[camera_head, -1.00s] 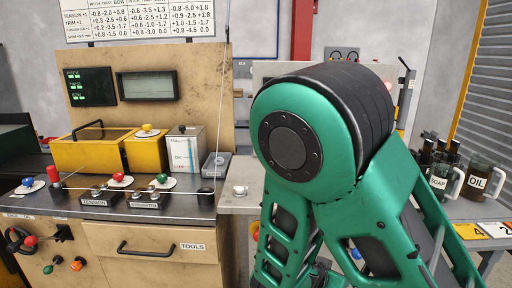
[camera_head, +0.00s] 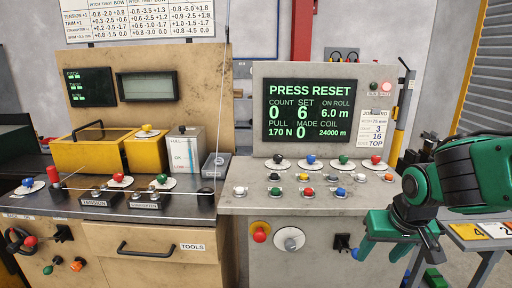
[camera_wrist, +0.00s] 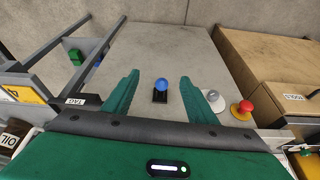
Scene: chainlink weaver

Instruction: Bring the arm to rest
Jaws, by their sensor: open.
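My gripper (camera_head: 388,246) is at the right of the head view, in front of the grey machine cabinet's lower right, with its green fingers apart. In the wrist view my gripper (camera_wrist: 158,97) shows both green fingers spread wide with nothing between them in the grip. Beyond the fingertips, a blue knob on a black mount (camera_wrist: 160,86) stands on the grey cabinet front. A gap to it seems to remain, though its exact size is hard to tell. My folded green and black arm fills the right of the head view.
The grey cabinet's screen (camera_head: 309,109) reads PRESS RESET. Knobs cover its sloped panel, and a red button (camera_head: 260,232) and a grey dial (camera_head: 290,239) are on its front. A tan cabinet with a TOOLS drawer (camera_head: 148,246) stands left. Number cards (camera_head: 474,231) lie at right.

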